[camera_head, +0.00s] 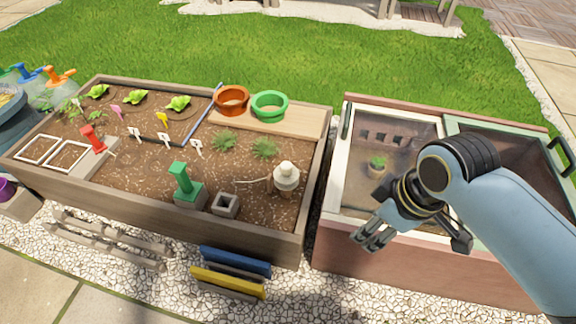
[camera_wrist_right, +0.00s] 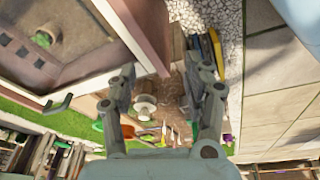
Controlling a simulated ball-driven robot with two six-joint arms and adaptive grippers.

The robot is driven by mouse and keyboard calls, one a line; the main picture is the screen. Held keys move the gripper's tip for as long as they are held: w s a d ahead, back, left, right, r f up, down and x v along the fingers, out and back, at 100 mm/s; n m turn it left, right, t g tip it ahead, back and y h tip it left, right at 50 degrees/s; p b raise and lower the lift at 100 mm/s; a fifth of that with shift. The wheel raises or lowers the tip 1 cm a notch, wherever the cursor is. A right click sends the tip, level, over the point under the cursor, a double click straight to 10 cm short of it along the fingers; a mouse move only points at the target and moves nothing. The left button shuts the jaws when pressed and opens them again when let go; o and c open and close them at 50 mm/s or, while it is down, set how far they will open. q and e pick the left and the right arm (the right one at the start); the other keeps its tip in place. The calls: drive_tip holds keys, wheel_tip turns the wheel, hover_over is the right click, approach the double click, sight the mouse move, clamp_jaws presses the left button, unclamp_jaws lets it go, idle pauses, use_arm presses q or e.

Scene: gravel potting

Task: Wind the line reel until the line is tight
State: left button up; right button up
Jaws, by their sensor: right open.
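The line reel (camera_head: 286,179) is a cream spool with a rounded top, standing at the right end of the soil bed. A thin pale piece sticks out from its left side; I cannot tell whether it is line or a handle. In the right wrist view the reel (camera_wrist_right: 145,104) appears between the fingers, some way beyond them. My right gripper (camera_head: 416,237) is open and empty, above the cold frame to the right of the reel and apart from it. Its two fingers also show spread in the wrist view (camera_wrist_right: 166,82). My left gripper is not in view.
The wooden planter's wall (camera_head: 316,160) stands between the reel and the cold frame (camera_head: 335,190). A green upright tool (camera_head: 181,179) and a grey square block (camera_head: 226,204) stand left of the reel.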

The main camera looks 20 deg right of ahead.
drive_tip(key=w+n, duration=0.1)
drive_tip(key=w, duration=0.1)
drive_tip(key=w+f+n, duration=0.1)
drive_tip(key=w, duration=0.1)
drive_tip(key=w+n, duration=0.1)
drive_tip(key=w, duration=0.1)
drive_tip(key=shift+a+f+g+y, duration=0.3)
drive_tip(key=shift+f+g, duration=0.1)
drive_tip(key=w+a+n+g+y, duration=0.1)
drive_tip(key=w+n, duration=0.3)
drive_tip(key=w, duration=0.4)
drive_tip(key=n+g+y, duration=0.2)
drive_tip(key=n, duration=0.5)
approach(287, 165)
drive_tip(key=b+x, duration=0.4)
drive_tip(key=x, duration=0.2)
drive_tip(key=shift+s+a+f, duration=0.1)
drive_tip(key=shift+f, duration=0.3)
drive_tip(key=shift+a+f+b, duration=0.3)
drive_tip(key=shift+f+b, duration=0.35)
use_arm(q)
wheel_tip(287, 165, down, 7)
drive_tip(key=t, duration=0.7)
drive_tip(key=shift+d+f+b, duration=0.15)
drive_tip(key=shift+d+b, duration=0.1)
drive_tip(key=shift+b, duration=0.05)
use_arm(e)
drive_tip(key=shift+a+f, duration=0.25)
drive_tip(key=shift+f, duration=0.2)
